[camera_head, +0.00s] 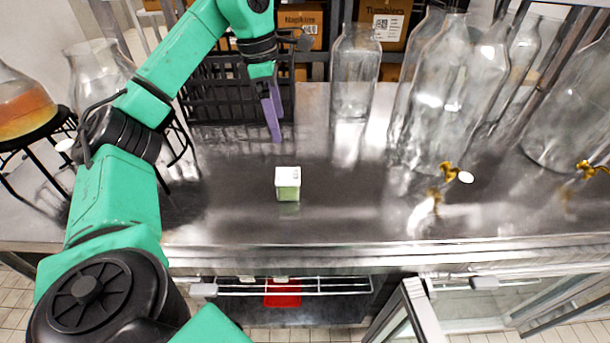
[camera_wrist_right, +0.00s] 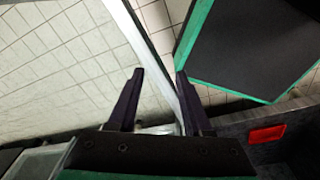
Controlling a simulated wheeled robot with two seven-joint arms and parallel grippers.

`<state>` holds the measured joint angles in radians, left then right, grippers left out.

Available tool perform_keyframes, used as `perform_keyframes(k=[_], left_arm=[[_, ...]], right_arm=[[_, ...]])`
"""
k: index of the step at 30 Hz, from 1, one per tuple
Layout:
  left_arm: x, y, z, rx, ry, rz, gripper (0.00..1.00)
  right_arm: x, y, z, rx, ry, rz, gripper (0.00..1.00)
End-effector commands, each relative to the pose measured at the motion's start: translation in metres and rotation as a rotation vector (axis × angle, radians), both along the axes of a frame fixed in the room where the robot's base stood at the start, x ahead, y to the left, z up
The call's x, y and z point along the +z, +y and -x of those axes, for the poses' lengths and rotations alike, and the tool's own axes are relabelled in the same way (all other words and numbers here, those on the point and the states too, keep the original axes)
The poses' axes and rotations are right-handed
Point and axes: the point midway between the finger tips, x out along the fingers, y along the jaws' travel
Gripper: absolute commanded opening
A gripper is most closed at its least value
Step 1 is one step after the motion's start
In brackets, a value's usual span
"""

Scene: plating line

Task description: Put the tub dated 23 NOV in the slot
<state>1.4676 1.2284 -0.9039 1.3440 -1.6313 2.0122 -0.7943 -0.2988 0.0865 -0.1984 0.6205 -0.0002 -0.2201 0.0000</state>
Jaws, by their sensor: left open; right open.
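A small green tub with a white lid (camera_head: 288,183) stands alone on the steel counter; I cannot read a date on it. My left gripper (camera_head: 273,112) is above the counter, behind the tub and apart from it, with its purple fingers pointing down, open and empty. In the right wrist view my right gripper (camera_wrist_right: 160,82) is open with nothing between its dark fingers. Below the counter's front edge, a wire shelf (camera_head: 330,287) shows in an opening, with pale tops of small items at its back. I cannot tell where the slot is.
A black crate (camera_head: 205,97) stands behind the left gripper. Clear glass jars (camera_head: 352,75) fill the counter's right side, some with gold taps (camera_head: 447,172). A red item (camera_head: 283,293) shows under the counter. A glass door (camera_head: 412,310) stands open there. The counter around the tub is clear.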

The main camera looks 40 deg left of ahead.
Motion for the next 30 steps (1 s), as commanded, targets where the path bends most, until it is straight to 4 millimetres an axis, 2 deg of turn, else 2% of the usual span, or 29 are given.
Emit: perform_keyframes(k=[1, 5, 10, 14, 21, 28, 30], left_arm=[[-0.016, -0.001, 0.000, -0.001, 0.007, -0.002, 1.00], [-0.055, -0.006, -0.003, -0.002, 0.007, 0.000, 1.00], [-0.081, -0.010, -0.006, -0.002, 0.005, 0.000, 1.00], [-0.095, -0.011, -0.006, -0.001, 0.004, -0.001, 1.00], [-0.136, -0.016, -0.007, -0.003, 0.003, 0.002, 1.00], [-0.141, -0.017, -0.007, -0.002, 0.000, 0.003, 1.00], [-0.141, -0.017, -0.007, -0.002, 0.000, 0.003, 0.73]], right_arm=[[-0.013, 0.001, 0.000, 0.000, 0.000, -0.001, 0.50], [-0.043, 0.007, 0.002, -0.002, 0.002, -0.010, 0.50], [-0.037, 0.013, 0.003, -0.001, 0.004, -0.018, 0.50], [-0.035, 0.011, 0.003, -0.001, 0.003, -0.015, 0.50], [-0.028, 0.005, 0.002, 0.001, 0.003, -0.008, 0.50], [-0.029, 0.005, 0.002, 0.000, 0.002, -0.006, 0.50], [-0.029, 0.004, 0.002, -0.001, 0.002, -0.006, 0.50]])
